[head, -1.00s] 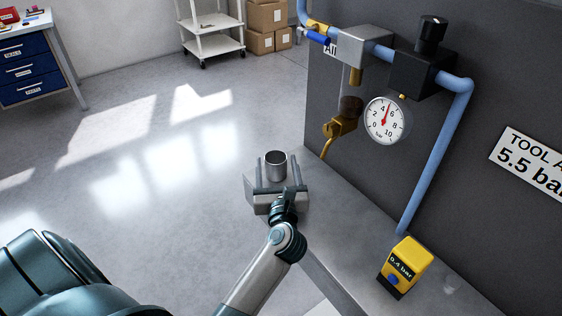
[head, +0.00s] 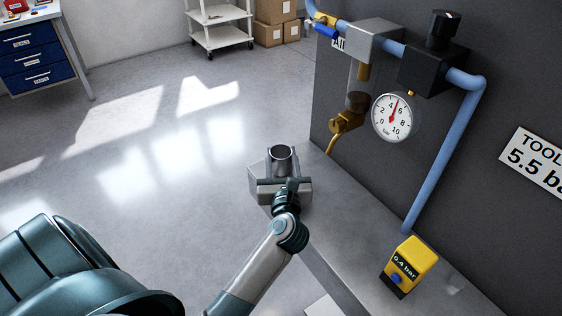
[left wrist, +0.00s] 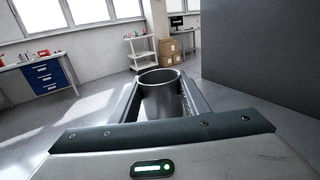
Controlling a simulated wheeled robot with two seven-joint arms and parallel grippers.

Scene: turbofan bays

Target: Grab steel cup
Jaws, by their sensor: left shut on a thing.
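The steel cup (head: 281,160) stands upright between the fingers of my left gripper (head: 281,170), near the far end of the bench (head: 345,205) in the head view. In the left wrist view the cup (left wrist: 162,95) sits between the two fingers, open end up. The fingers of the left gripper (left wrist: 160,105) are shut on its sides. The cup's base is hidden behind the gripper, so I cannot tell whether it touches the bench. My right gripper is not in view.
A dark panel (head: 440,150) rises along the right, with a pressure gauge (head: 392,118) and a blue pipe (head: 440,160). A yellow meter (head: 408,264) stands on the bench. A white cart (head: 220,28), boxes (head: 275,18) and a blue drawer unit (head: 32,52) stand far back.

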